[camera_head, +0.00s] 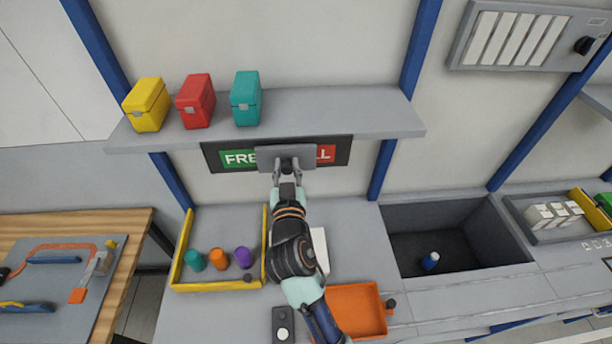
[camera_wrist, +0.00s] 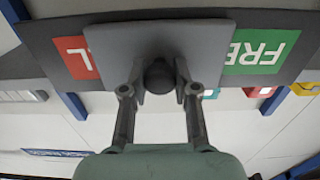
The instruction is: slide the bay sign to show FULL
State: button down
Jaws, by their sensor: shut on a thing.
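The bay sign (camera_head: 211,155) is a dark board under the grey shelf, with a green panel reading "FRE" (camera_head: 238,158) at left and a red panel reading "LL" (camera_head: 326,153) at right. A grey sliding cover (camera_head: 265,154) sits over the middle and hides part of both words. My gripper (camera_head: 287,168) is shut on the dark round knob of the cover. In the wrist view the sign is upside down, the cover (camera_wrist: 160,38) fills the middle, and both fingers are against the knob (camera_wrist: 159,76).
The shelf (camera_head: 300,110) above the sign holds yellow, red and teal boxes. Below are a yellow-edged tray (camera_head: 178,262) with small coloured pieces, an orange tray (camera_head: 357,310), and a sunken bin (camera_head: 400,250) with a blue item.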

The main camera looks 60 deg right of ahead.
jog(key=w+a+b, duration=0.1)
jog(key=w, duration=0.1)
jog(key=w+a+b, duration=0.2)
jog(key=w, duration=0.1)
jog(key=w+a+b, duration=0.1)
jog(key=w+b, duration=0.1)
jog(key=w, duration=0.1)
jog(key=shift+w+a, duration=0.25)
jog(key=shift+a, duration=0.15)
jog(key=c, duration=0.9)
grip_release()
jog(key=shift+w, duration=0.2)
jog(key=shift+s, duration=0.1)
jog(key=shift+a, duration=0.15)
jog(key=v, duration=1.2)
